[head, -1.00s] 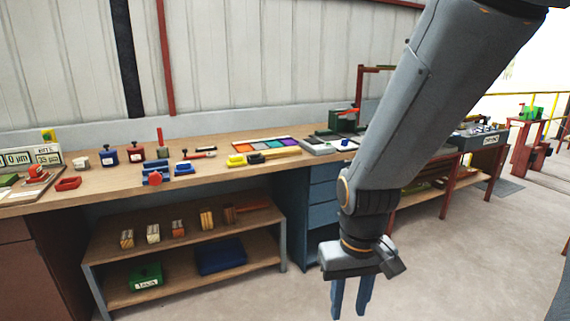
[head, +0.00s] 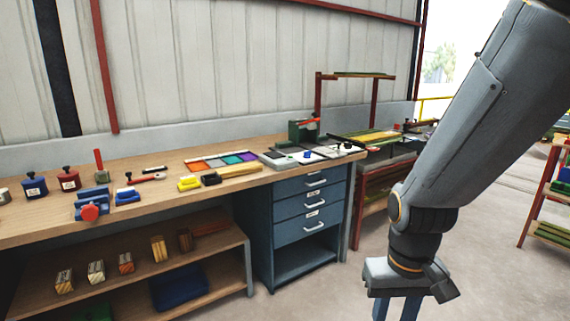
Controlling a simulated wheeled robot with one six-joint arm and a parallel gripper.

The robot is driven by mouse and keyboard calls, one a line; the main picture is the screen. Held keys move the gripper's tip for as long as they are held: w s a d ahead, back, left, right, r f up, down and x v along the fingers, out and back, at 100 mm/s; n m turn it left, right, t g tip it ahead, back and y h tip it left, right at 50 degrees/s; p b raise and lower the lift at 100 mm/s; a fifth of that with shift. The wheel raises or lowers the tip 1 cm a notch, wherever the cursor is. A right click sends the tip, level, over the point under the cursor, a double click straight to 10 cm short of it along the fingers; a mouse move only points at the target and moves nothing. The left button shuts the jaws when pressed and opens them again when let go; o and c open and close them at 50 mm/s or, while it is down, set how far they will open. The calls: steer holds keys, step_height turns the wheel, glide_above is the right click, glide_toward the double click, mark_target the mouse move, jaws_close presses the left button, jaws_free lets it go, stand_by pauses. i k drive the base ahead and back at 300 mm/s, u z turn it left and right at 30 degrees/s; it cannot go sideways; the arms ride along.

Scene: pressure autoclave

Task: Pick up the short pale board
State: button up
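I cannot tell for sure which thing is the short pale board. A rack (head: 318,100) right of the bench carries several long flat pieces, one of them a pale yellow board (head: 378,137). A tan wooden piece (head: 240,170) lies on the bench top, with a dark end at its left. My gripper (head: 396,309) hangs at the bottom right, over the floor and apart from these things. Its two blue fingers show a gap between them with nothing seen in it. The fingertips are cut off by the picture's lower edge.
The wooden bench (head: 60,222) holds pots, a blue and red vise (head: 92,205), colour swatches (head: 222,161) and a green machine (head: 303,131). Blue drawers (head: 300,210) stand below. Several small blocks sit on the lower shelf (head: 140,285). The floor in front is clear.

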mark_target(240, 169)
steer(key=z, duration=0.55)
steer(key=i, duration=1.9)
steer(key=u, duration=0.9)
steer(key=i, duration=0.7)
steer(key=u, duration=1.25)
steer(key=i, duration=0.8)
steer(key=u, duration=0.1)
